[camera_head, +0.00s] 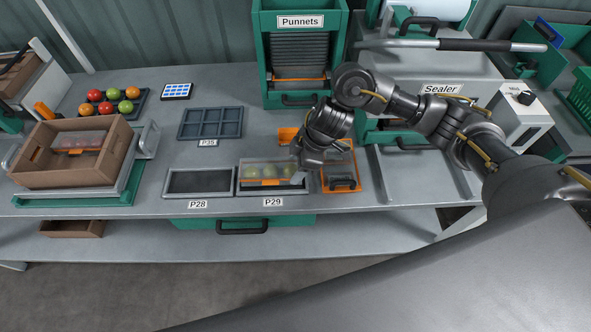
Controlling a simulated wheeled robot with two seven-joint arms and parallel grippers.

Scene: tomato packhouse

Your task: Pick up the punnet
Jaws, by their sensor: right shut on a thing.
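The punnet (257,182), clear with an orange band, holds several green-yellow tomatoes and sits at the dark tray place labelled P29 (272,202). My right gripper (297,177) reaches down from the right to the punnet's right end and is shut on it. The fingertips are small and partly hidden by the wrist. I cannot tell whether the punnet is lifted off its place. My left gripper is not in view.
Left of it is the empty place P28 (199,182). A cardboard box (120,160) with another punnet stands at the left. Behind are an empty divided tray (211,122), the Punnets dispenser (258,60) and the Sealer (470,75). An orange tray (349,168) lies close right.

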